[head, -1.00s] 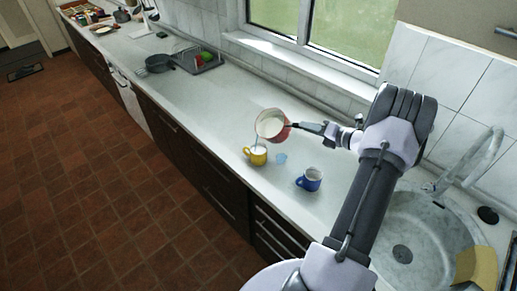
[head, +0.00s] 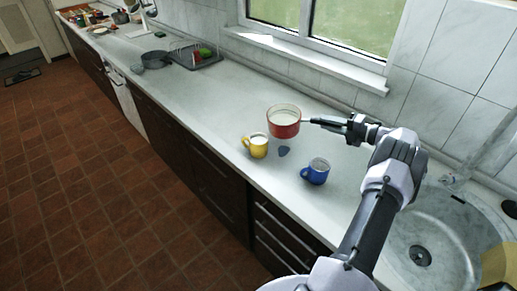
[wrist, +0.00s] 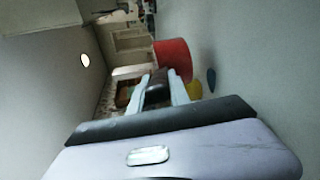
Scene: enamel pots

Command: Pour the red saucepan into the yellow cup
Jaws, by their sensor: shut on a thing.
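The red saucepan (head: 284,131) is held up near level above the counter, behind and right of the yellow cup, with white liquid inside. It also shows in the wrist view (wrist: 173,56). My gripper (head: 343,127) is shut on its dark handle, and its fingers hold the handle in the wrist view (wrist: 157,88). The yellow cup (head: 257,149) stands upright on the counter, with something pale inside. In the wrist view the cup (wrist: 194,89) is mostly hidden. No stream shows between pan and cup.
A blue mug (head: 315,174) stands right of the yellow cup. A small dark-blue patch (head: 283,151) lies between them; I cannot tell what it is. The sink (head: 425,235) is at the right. A dish rack (head: 195,56) and dark pan (head: 155,59) are far off. The counter between is clear.

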